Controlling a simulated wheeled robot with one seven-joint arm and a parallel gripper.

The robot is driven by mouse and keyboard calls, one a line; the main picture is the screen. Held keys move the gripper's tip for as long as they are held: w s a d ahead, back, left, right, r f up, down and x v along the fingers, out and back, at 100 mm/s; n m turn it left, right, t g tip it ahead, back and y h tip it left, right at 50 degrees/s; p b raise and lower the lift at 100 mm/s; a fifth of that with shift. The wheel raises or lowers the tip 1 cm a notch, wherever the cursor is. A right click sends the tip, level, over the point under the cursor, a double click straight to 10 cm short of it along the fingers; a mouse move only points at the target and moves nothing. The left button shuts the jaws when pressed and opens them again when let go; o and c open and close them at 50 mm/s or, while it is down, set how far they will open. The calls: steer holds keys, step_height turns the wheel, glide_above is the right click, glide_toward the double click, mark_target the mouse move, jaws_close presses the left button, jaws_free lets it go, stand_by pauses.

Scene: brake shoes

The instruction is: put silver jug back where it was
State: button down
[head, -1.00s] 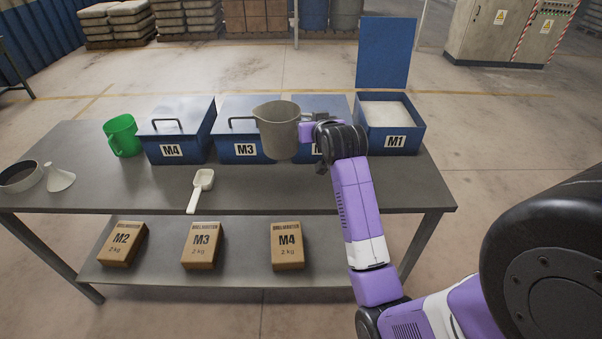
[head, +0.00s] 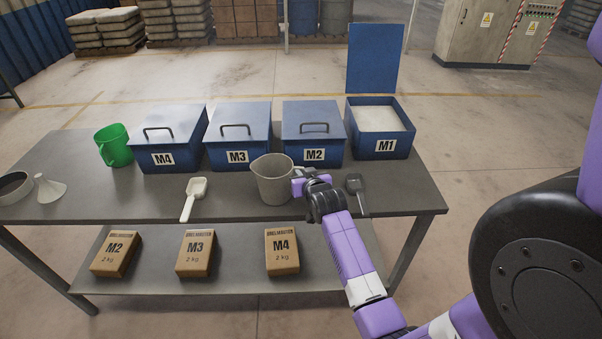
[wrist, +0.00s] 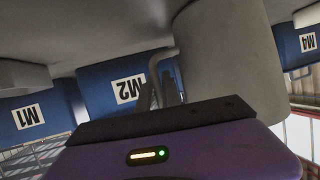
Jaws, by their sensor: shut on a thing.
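The silver jug (head: 272,182) is grey with a spout on its left, and it is upright over the front part of the table, in front of the M2 and M3 bins. My gripper (head: 300,183) is at the jug's right side, shut on its handle. In the wrist view the jug (wrist: 228,55) fills the right of the middle, with the handle (wrist: 158,68) between the fingers. I cannot tell whether the jug's base touches the table.
Blue bins M4 (head: 168,148), M3 (head: 238,143) and M2 (head: 313,139) are lidded; M1 (head: 382,130) is open, with white contents. A green jug (head: 114,145), white scoop (head: 193,199), dark scoop (head: 356,190) and funnel (head: 49,188) are on the table (head: 235,205).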

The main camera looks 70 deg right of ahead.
steer(key=shift+f, duration=0.15)
steer(key=c, duration=1.5)
jaws_free()
steer(key=shift+c, duration=0.2)
